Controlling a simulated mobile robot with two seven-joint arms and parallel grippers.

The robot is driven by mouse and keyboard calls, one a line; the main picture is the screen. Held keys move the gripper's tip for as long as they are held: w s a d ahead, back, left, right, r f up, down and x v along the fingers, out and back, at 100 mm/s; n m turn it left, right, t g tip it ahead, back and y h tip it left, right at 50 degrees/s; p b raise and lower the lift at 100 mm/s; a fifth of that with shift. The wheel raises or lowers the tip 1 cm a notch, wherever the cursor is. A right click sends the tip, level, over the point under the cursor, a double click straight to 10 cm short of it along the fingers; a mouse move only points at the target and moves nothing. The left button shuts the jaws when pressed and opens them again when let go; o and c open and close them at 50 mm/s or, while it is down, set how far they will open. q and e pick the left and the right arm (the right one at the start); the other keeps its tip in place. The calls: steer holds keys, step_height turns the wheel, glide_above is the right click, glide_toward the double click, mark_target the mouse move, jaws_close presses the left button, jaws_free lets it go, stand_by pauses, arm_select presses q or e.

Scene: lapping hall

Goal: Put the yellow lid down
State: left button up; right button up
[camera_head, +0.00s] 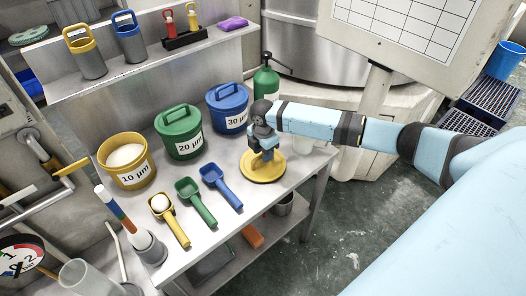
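The yellow lid (250,172) is a flat round disc at the right end of the metal table. My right gripper (262,157) points down over its middle, with the fingers at the lid's centre. It looks shut on the lid; the fingers hide the handle. The lid is level and at or just above the tabletop; I cannot tell if it touches. The yellow tub (127,175) marked 10 µm stands without a lid at the left, white powder showing inside. My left gripper is not in view.
Lidded green (182,146) and blue (228,120) tubs stand behind. Yellow (176,230), green (203,212) and blue (226,193) scoops lie along the front. A green pump bottle (266,80) stands behind my gripper. A shelf (140,62) runs above the table.

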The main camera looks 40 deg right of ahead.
step_height(320, 180, up, 12)
steer(key=shift+r, duration=0.15)
stand_by(0.3)
stand_by(0.4)
